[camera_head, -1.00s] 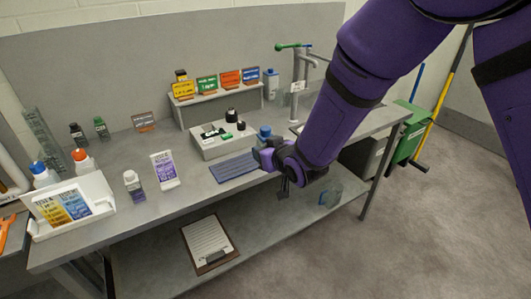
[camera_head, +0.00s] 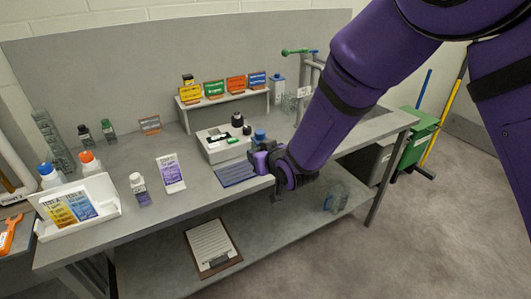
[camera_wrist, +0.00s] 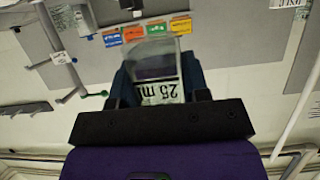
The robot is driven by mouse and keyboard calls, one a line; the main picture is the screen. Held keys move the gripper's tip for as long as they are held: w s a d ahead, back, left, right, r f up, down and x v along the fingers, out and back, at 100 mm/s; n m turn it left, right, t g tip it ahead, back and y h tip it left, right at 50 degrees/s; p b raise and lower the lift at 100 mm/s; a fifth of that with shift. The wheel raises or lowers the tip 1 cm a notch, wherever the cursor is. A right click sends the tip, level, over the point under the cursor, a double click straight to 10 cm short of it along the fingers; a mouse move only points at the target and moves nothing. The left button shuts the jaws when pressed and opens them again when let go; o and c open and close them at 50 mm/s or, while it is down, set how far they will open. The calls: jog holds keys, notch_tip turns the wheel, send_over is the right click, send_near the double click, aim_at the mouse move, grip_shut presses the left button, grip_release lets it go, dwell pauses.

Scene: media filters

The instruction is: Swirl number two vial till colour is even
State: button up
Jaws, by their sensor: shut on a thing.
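My gripper (camera_head: 262,162) is over the front edge of the grey bench, beside a blue mat (camera_head: 236,172). It is shut on a clear vial (camera_wrist: 158,60), which shows between the dark fingers in the wrist view. The vial bears a pale "25 ml" marking, upside down in that view, with a dark band above it. A blue cap (camera_head: 260,135) stands just above the fingers in the head view and seems to belong to this vial. The vial's number and how even its colour is cannot be read.
A pale instrument box (camera_head: 212,152) stands close behind the mat. A purple-and-white card (camera_head: 170,174) and a small white-capped bottle (camera_head: 141,192) stand to the left. Coloured cards sit on a raised rack (camera_head: 222,101). A clipboard (camera_head: 212,246) lies on the lower shelf.

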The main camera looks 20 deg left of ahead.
jog(key=shift+s+d, duration=0.7)
jog(key=shift+d, duration=0.15)
jog(key=shift+w+d, duration=0.7)
jog(key=shift+w, duration=0.1)
